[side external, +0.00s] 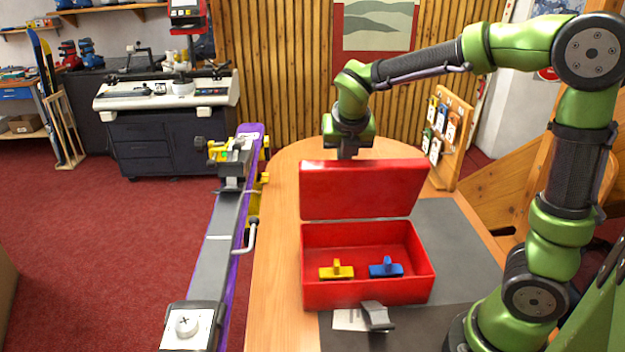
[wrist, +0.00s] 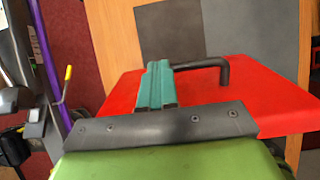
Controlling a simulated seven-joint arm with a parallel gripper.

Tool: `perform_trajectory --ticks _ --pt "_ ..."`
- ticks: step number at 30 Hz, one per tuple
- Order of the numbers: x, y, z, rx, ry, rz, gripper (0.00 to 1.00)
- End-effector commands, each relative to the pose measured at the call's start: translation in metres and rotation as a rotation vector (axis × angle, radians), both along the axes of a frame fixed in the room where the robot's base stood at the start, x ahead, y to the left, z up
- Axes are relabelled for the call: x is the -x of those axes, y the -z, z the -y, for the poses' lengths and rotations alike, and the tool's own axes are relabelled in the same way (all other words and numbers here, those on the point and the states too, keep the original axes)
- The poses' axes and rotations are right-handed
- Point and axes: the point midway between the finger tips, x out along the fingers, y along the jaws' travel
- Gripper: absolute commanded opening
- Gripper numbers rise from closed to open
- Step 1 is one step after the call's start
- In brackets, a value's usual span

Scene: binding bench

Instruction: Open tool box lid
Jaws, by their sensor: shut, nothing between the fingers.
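The red tool box (side external: 368,293) stands on the bench with its lid (side external: 362,190) raised about upright along the far edge. The red lid also shows in the wrist view (wrist: 262,88), with a black handle (wrist: 226,72) on its outer face. A yellow block (side external: 337,271) and a blue block (side external: 386,269) lie inside the box. My gripper (side external: 347,153) is behind the lid's top edge, and its tips are hidden there. In the wrist view, the teal fingers (wrist: 156,85) are closed together beside the handle, with nothing between them. I cannot tell whether they touch the lid.
A grey metal piece (side external: 376,315) lies in front of the box on a dark mat (side external: 455,245). A purple-edged ski (side external: 208,270) in a clamp runs along the bench's left side. A wooden rack (side external: 447,135) stands at the back right. Bare wood lies left of the box.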

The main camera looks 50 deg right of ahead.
Motion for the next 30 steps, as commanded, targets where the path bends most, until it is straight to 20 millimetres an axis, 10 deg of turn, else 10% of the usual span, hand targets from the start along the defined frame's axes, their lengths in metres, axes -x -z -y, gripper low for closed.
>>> perform_trajectory --ticks 30 --pt "-0.029 0.01 0.029 0.0 -0.001 0.0 0.0"
